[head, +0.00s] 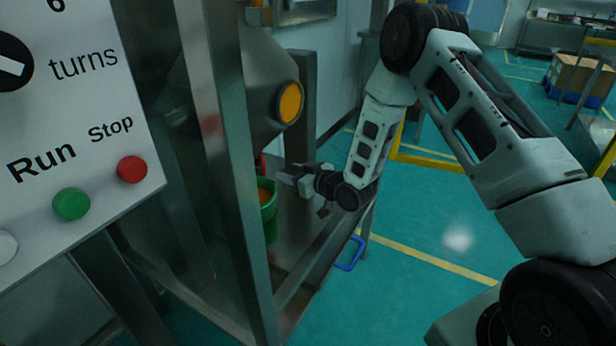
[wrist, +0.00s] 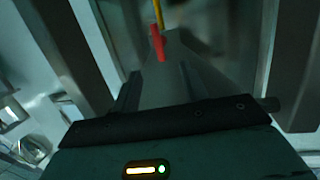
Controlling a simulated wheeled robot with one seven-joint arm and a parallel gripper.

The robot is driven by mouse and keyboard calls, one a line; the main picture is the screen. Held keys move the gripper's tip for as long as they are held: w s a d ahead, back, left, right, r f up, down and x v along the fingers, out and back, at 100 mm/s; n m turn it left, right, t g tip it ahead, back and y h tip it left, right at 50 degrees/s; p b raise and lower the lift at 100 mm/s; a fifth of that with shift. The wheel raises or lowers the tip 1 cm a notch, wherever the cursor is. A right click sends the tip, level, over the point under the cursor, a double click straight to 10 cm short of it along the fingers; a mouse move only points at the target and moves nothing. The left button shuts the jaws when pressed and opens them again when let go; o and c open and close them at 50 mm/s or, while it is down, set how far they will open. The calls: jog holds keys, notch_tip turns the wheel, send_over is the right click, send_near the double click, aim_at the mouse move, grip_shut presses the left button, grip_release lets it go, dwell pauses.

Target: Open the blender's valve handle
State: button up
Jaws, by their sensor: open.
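The blender (head: 235,80) is a grey metal vessel inside a steel frame, with a round orange-yellow disc on its side. The red valve handle (wrist: 157,43) shows in the wrist view, ahead of my gripper, with a yellow part above it against the grey cone. In the head view only a small sliver of red (head: 261,163) shows above the green bucket, mostly hidden by the frame post. My gripper (head: 287,176) is open and empty, inside the frame beside the bucket, apart from the handle in the wrist view.
A green bucket (head: 269,211) with orange contents stands under the blender. A steel post (head: 222,150) rises in front. A control panel (head: 95,110) with green and red buttons is at left. A blue handle (head: 350,255) sticks out below.

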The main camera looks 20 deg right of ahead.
jog(key=v, duration=0.6)
jog(key=shift+r, duration=0.1)
dwell(0.3)
